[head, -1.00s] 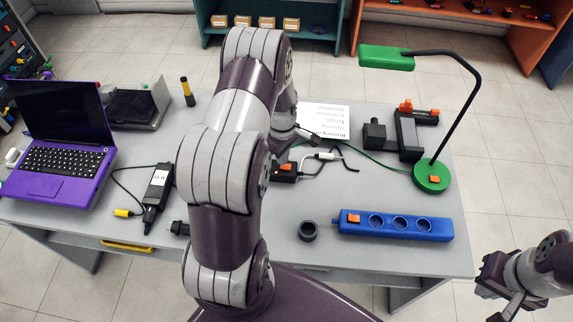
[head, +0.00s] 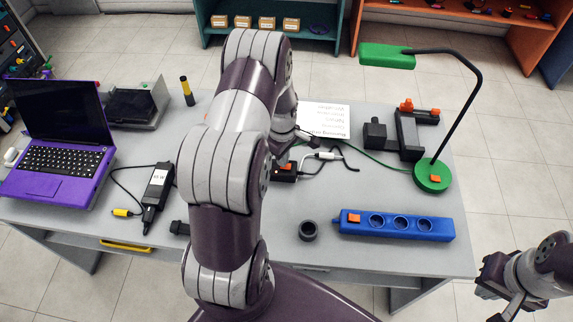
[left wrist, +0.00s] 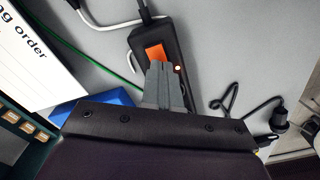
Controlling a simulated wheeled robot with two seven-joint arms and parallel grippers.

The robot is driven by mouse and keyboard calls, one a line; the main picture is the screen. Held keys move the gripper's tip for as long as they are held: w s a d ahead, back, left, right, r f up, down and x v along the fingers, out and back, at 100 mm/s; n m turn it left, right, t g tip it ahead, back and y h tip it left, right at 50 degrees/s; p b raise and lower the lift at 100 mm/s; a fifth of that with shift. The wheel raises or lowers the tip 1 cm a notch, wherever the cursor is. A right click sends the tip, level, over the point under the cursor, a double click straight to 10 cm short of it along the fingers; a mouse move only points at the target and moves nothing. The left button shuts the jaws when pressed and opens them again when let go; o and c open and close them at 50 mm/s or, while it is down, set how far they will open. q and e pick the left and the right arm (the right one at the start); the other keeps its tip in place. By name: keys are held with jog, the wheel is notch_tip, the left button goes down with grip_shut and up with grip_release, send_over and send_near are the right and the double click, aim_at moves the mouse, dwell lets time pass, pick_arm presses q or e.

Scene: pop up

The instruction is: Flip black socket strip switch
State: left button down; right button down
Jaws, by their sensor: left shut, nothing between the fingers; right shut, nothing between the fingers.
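The black socket strip (head: 287,178) lies on the desk, partly hidden behind my left arm in the head view. In the left wrist view the strip (left wrist: 143,36) shows its orange switch (left wrist: 154,51) and a small pale light spot beside it. My left gripper (left wrist: 160,72) is shut and empty, with its fingertips at the near edge of the switch. I cannot tell whether they touch it, and they cover part of the strip. My right gripper (head: 512,302) is shut and empty, off the desk's right side.
A blue socket strip (head: 400,229), a black ring (head: 308,230), a green lamp (head: 432,177) and a black device (head: 405,135) stand to the right. A purple laptop (head: 58,150) and a power adapter (head: 157,187) lie left. Cables run around the black strip.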

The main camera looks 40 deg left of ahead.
pick_arm(q)
jog(key=shift+f, duration=0.4)
jog(key=shift+r, duration=0.1)
notch_tip(320, 180, up, 7)
jog(key=p, duration=0.5)
jog(key=shift+p, duration=0.4)
jog(key=s+d+r+m, duration=0.5)
jog(key=d+r+m, duration=0.2)
jog(key=d+m, duration=0.1)
jog(key=s+d+r+m+t, duration=0.1)
jog(key=s+d+r+m, duration=0.5)
jog(key=d+r+m, duration=0.2)
jog(key=shift+s+d+m, duration=0.25)
jog(key=shift+s+m, duration=0.05)
jog(key=shift+m, duration=0.7)
